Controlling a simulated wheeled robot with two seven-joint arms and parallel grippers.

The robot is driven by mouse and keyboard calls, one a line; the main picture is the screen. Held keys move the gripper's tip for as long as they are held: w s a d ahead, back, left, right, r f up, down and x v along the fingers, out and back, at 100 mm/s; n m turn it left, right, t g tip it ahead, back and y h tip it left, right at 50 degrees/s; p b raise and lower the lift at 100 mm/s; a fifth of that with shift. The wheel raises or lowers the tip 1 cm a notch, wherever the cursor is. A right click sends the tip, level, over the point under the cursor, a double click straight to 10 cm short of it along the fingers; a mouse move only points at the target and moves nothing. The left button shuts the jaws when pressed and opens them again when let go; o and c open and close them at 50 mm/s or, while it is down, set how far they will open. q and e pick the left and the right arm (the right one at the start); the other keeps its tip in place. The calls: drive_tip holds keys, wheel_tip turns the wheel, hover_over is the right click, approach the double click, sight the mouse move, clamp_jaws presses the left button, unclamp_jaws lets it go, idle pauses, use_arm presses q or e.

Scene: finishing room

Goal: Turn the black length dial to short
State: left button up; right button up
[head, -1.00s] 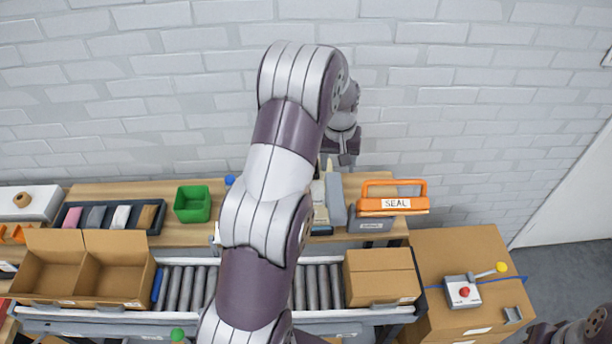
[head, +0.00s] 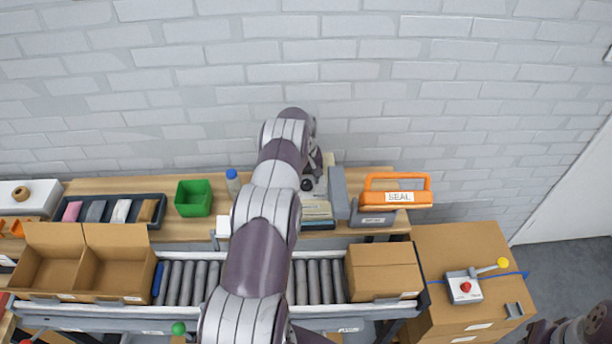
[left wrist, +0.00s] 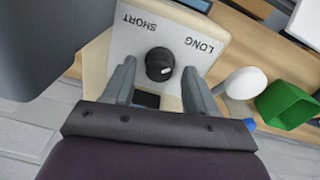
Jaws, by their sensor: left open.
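The black length dial (left wrist: 159,64) is a round knob on a pale plate (left wrist: 118,47) with the words SHORT and LONG beside it, upside down in the left wrist view. A small white mark shows on the dial's right side, nearer LONG than SHORT. My left gripper (left wrist: 158,68) is open, with one finger on each side of the dial in the picture and a gap on both sides. Whether the fingertips reach its depth is unclear. In the head view the dial (head: 307,185) shows beside my left arm, which partly hides the machine. My right gripper is not visible.
An orange SEAL handle (head: 398,190) stands right of the dial's machine. A blue-capped bottle (head: 233,184) and green bin (head: 193,198) stand left. Cardboard boxes (head: 384,272) sit on the roller conveyor in front. A brick wall is behind.

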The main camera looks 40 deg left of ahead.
use_arm(q)
drive_tip(key=shift+d+f, duration=0.15)
drive_tip(key=shift+f, duration=0.05)
drive_tip(key=c, duration=1.1)
drive_tip(key=shift+o, duration=0.2)
drive_tip(key=shift+f+n+b, duration=0.2)
drive_tip(key=shift+n+b, duration=0.2)
drive_tip(key=shift+b, duration=0.5)
drive_tip(key=n+b, duration=0.6)
drive_tip(key=b, duration=0.1)
drive_tip(key=shift+n+b, duration=0.35)
drive_tip(key=shift+n, duration=0.05)
drive_tip(key=n+b, duration=0.1)
drive_tip(key=n, duration=0.1)
drive_tip(key=shift+n+b, duration=0.4)
drive_tip(key=n+b, duration=0.1)
drive_tip(key=n, duration=0.1)
drive_tip(key=shift+r+n, duration=0.15)
drive_tip(key=shift+n, duration=2.55)
drive_tip(key=shift+y, duration=0.3)
